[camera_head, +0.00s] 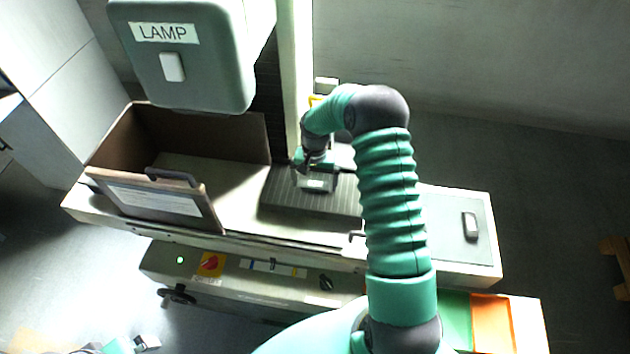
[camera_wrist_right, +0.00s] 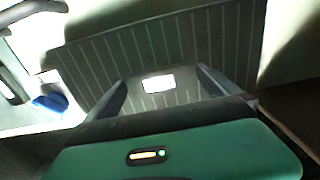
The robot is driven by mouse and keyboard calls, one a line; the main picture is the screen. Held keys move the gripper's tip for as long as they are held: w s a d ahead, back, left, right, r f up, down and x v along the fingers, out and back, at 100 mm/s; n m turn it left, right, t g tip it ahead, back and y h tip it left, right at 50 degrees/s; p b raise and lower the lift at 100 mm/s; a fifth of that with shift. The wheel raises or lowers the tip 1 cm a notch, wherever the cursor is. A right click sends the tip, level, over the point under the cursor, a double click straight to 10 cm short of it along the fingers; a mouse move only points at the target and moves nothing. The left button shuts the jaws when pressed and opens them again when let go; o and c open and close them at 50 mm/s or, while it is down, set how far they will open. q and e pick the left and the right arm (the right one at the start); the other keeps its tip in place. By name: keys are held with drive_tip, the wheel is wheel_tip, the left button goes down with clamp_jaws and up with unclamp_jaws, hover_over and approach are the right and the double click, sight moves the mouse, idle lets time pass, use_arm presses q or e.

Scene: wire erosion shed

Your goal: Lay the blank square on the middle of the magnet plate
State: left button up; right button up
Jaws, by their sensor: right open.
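The magnet plate (camera_head: 285,197) is a dark grey, ribbed slab on the machine bed; its pale stripes show in the right wrist view (camera_wrist_right: 95,62). The blank (camera_wrist_right: 158,83) is a small, bright whitish rectangle near the middle of the plate, its edges roughly in line with the stripes. It also shows small in the head view (camera_head: 314,184). My right gripper (camera_wrist_right: 161,76) is open, with one finger on each side of the blank and gaps between. Whether the blank's underside fully touches the plate is hidden. Part of my left gripper (camera_head: 146,342) shows at the bottom left edge.
A lamp housing (camera_head: 190,75) hangs above the bed's left side. An open-topped box with a handled front panel (camera_head: 155,203) stands left of the plate. A grey handled cover (camera_head: 455,232) lies to the right. Green (camera_head: 456,318) and orange (camera_head: 492,322) areas are at the lower right.

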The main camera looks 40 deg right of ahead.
sight(315, 184)
wheel_tip(315, 184, up, 12)
drive_tip(key=b, duration=0.2)
drive_tip(key=shift+b, duration=0.3)
idle(1.1)
